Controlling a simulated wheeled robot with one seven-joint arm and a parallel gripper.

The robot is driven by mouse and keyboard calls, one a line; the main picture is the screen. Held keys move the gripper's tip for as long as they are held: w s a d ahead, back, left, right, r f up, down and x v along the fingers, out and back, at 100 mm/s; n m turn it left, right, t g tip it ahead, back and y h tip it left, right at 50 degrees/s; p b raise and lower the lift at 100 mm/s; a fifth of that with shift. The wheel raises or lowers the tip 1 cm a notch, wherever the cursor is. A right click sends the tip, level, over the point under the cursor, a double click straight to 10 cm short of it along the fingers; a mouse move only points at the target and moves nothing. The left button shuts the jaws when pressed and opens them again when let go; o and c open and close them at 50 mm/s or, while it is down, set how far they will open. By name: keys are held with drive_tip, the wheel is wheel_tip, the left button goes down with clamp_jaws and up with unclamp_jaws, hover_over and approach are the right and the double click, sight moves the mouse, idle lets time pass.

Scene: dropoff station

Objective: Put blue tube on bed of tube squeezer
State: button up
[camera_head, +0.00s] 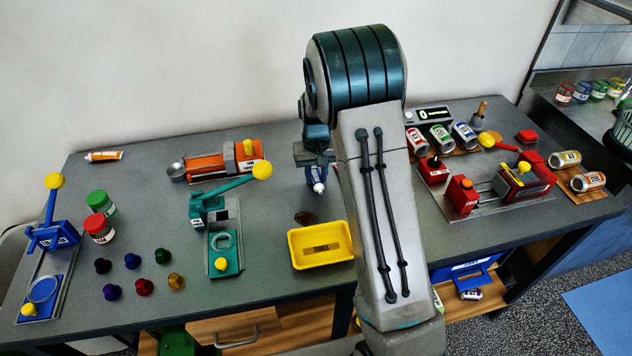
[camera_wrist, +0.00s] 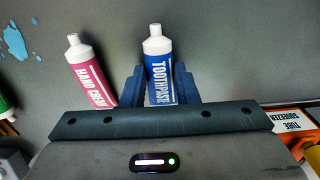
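The blue toothpaste tube (camera_wrist: 160,75) has a white cap and shows between the two fingers of my gripper (camera_wrist: 159,82) in the wrist view. The fingers are close along both sides and look shut on it. In the head view my gripper (camera_head: 316,168) is over the middle of the table, with the blue tube (camera_head: 318,181) at its tip, white cap towards the camera. Whether the tube touches the table is unclear. The orange tube squeezer (camera_head: 208,161) stands to the left; its label plate (camera_wrist: 291,121) shows at the wrist view's right edge.
A pink hand cream tube (camera_wrist: 92,72) lies beside the blue one. The yellow tray (camera_head: 321,262) is in front of my gripper. A green lever device (camera_head: 226,263) stands near the squeezer. An orange tube (camera_head: 104,156) lies far left. My arm hides part of the table.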

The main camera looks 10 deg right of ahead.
sight(317, 183)
drive_tip(key=shift+r+p, duration=1.55)
drive_tip(key=shift+r, duration=0.95)
